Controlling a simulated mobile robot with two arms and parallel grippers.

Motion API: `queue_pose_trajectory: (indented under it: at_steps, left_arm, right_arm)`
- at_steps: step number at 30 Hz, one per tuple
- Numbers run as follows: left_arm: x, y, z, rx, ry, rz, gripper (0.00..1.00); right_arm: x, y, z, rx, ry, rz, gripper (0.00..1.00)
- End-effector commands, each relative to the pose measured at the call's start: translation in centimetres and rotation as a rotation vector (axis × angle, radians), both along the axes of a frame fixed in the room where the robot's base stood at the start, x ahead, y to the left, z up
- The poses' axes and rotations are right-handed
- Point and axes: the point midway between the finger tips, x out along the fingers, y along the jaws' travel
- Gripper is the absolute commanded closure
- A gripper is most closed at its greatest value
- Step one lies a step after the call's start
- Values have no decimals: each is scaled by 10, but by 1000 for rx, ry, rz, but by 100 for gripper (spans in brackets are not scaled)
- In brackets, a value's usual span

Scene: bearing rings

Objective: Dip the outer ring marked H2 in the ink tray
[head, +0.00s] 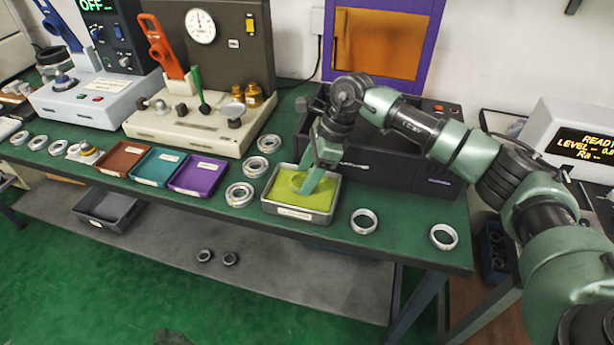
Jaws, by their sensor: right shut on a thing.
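The ink tray (272,207) is a grey tray with yellow-green ink, near the front edge of the green bench. My right gripper (306,184) reaches down into it from the right, its fingertips at ink level. It is shut on a ring (297,181), mostly hidden by the fingers and seemingly low in the ink. I cannot read any H2 mark on it. Two loose rings lie on the bench right of the tray, one near (364,221) and one farther right (443,237). My left gripper is not in view.
Several rings lie left of the ink tray, the nearest ring (239,194) close beside it. Brown (121,158), teal (157,167) and purple (199,176) trays stand farther left. A dark open box (400,178) stands close behind my gripper. A gauge stand (190,128) is behind the trays.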

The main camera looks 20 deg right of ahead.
Motion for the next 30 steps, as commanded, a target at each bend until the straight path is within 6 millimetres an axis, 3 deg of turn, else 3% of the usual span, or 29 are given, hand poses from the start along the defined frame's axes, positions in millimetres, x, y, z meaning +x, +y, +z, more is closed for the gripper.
queue_pose_trajectory:
  at_steps: [15,30]
  left_arm:
    - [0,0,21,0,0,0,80]
    - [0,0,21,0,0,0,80]
  right_arm:
    - [0,0,39,0,-1,1,89]
    - [0,0,41,0,-1,0,89]
